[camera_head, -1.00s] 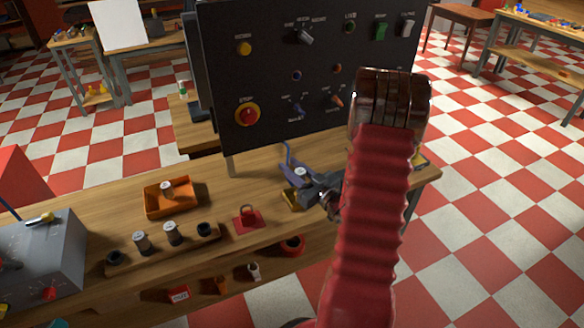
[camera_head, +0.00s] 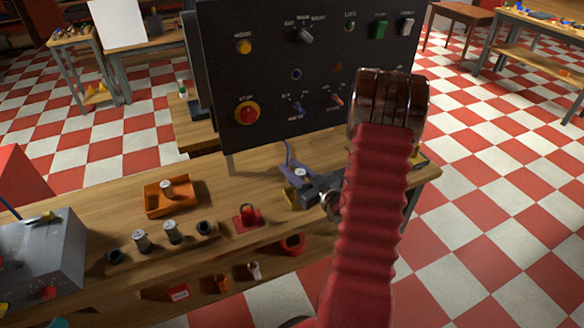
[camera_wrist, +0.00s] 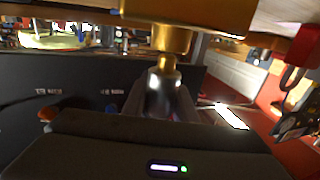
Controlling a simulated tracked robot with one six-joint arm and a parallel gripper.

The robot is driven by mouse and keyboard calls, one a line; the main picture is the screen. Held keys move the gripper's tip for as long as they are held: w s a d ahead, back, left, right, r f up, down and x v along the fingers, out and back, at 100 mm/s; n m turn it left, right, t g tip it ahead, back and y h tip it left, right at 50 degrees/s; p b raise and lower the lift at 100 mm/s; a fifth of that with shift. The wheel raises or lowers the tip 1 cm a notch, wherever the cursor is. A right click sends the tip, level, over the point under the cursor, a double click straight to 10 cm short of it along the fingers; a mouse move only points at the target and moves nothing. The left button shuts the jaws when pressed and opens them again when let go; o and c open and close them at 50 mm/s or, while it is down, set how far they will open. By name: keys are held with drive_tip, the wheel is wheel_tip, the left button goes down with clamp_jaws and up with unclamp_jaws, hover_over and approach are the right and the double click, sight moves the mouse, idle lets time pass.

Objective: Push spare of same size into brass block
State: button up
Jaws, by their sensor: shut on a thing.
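The brass block (camera_wrist: 200,14) fills the top of the wrist view, with a round brass collar (camera_wrist: 171,38) sticking out of it. A small part with a brass end (camera_wrist: 167,66) and a greyish body (camera_wrist: 168,98) is between my jaws, in line with the collar. Its brass end meets the collar or lies very close; I cannot tell how far in it is. In the head view my gripper (camera_head: 312,193) is just right of the brass block (camera_head: 290,198) on the bench. It is shut on the spare, which my gripper largely hides there.
A wooden rack (camera_head: 160,250) holds two silver cylinders (camera_head: 141,239) and dark sockets. An orange tray (camera_head: 153,209) holds another cylinder (camera_head: 166,187). A red padlock (camera_head: 247,217) sits left of the block. A bluish holder (camera_head: 290,173) and black control panel (camera_head: 270,110) stand behind.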

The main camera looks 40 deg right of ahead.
drive_tip(key=shift+f, duration=1)
drive_tip(key=o, duration=1.1)
drive_tip(key=shift+o, duration=0.2)
drive_tip(key=shift+s, duration=0.1)
drive_tip(key=shift+s+a, duration=0.2)
drive_tip(key=shift+s, duration=6.6)
